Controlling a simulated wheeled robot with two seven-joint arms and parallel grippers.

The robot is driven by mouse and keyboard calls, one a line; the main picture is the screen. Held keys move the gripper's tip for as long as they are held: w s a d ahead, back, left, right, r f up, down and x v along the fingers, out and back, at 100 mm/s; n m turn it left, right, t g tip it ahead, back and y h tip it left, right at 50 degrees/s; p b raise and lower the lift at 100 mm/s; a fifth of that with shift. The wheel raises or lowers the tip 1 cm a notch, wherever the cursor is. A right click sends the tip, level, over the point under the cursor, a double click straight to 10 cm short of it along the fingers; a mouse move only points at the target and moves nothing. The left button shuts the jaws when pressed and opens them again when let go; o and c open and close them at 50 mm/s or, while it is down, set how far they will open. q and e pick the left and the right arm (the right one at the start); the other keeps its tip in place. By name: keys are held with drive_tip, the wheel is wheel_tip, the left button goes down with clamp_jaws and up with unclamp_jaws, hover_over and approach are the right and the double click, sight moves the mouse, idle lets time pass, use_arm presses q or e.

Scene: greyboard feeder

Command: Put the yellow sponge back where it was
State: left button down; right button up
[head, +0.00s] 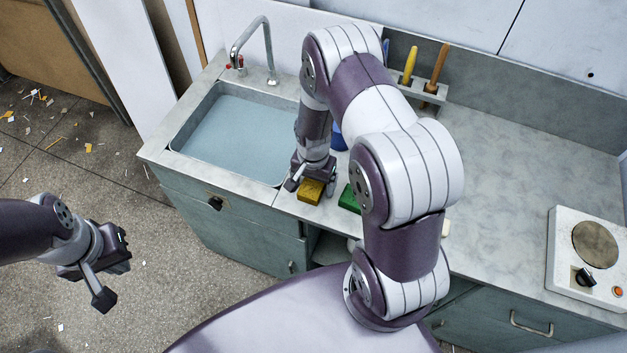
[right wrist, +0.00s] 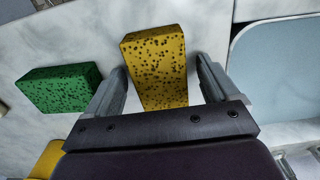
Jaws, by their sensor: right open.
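The yellow sponge (head: 311,191) lies on the counter just right of the sink, near the front edge. It also shows in the right wrist view (right wrist: 156,66), between the two fingers. My right gripper (right wrist: 160,82) is open around the sponge, with a gap visible on the right side; contact on the left side cannot be told. In the head view my right gripper (head: 312,186) is just above the sponge and partly hides it. My left gripper (head: 112,280) hangs empty over the floor at the left; its jaws are hard to judge.
A green sponge (head: 349,199) lies right of the yellow one, also in the wrist view (right wrist: 59,88). The water-filled sink (head: 231,133) with a faucet (head: 250,45) is to the left. A rack with handled tools (head: 425,92) stands behind. A hotplate (head: 594,246) is far right.

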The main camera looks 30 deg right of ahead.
sight(313, 183)
drive_tip(key=shift+r, duration=0.3)
wheel_tip(313, 183, up, 12)
drive_tip(key=b, duration=0.1)
drive_tip(key=s+a+r+n+t, duration=0.1)
drive_tip(key=s+a+r+n, duration=0.4)
drive_tip(key=s+n, duration=0.3)
drive_tip(key=shift+s+a+r+n, duration=0.15)
drive_tip(key=shift+s+r+n, duration=0.35)
drive_tip(key=shift+n, duration=0.6)
drive_tip(key=shift+r, duration=0.1)
